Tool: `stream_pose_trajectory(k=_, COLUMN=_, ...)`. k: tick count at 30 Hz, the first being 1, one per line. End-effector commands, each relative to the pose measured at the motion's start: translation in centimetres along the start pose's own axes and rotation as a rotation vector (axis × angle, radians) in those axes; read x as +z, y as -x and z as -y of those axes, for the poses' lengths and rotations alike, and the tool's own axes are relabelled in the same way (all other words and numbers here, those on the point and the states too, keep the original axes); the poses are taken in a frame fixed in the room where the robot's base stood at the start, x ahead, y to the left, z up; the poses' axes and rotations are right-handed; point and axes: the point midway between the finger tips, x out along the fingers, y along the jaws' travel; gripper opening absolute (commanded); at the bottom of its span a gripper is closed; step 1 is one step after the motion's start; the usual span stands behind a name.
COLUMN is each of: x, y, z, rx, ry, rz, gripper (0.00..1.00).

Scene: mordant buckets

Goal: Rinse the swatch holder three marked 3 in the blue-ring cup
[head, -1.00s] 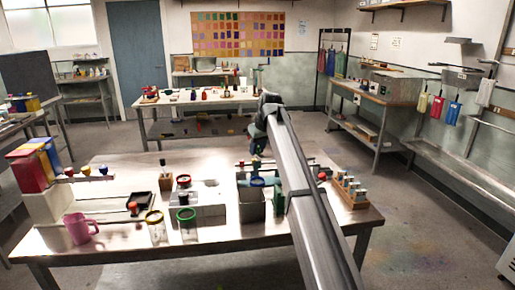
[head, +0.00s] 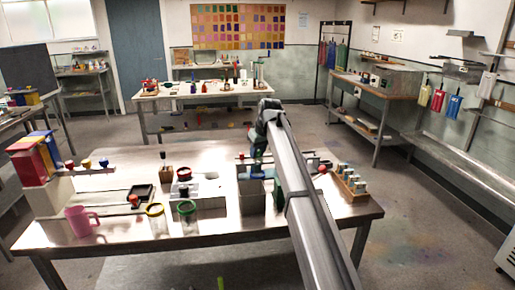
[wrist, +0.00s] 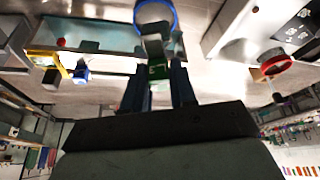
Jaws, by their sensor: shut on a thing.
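My gripper (wrist: 157,88) points toward the blue-ring cup and is shut on a small piece with a green part (wrist: 158,70) and a pale grey part; I take it for the swatch holder. No number can be read on it. The blue-ring cup (wrist: 172,14) shows at the top edge of the wrist view, just beyond the held piece; I cannot tell whether they touch. In the head view the blue ring (head: 256,177) shows low beside my arm, by a grey bin. My gripper (head: 256,152) is above and behind it there, and the held piece is hidden.
The grey bin (head: 251,199) stands at the table's front. A red-ring cup (head: 184,174) stands left of it, with yellow-ring (head: 155,210) and green-ring (head: 187,206) cups in front. A wooden rack (head: 349,186) with several pale-topped pieces is at right. A pink mug (head: 82,222) stands at left.

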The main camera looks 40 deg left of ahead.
Motion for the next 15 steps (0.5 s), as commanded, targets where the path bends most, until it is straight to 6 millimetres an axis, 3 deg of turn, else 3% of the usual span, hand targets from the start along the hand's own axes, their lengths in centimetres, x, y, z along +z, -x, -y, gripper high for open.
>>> stream_pose_trajectory(k=15, x=1.2, y=-2.7, z=0.0, rx=0.0, ry=0.0, rz=0.0, gripper=0.0)
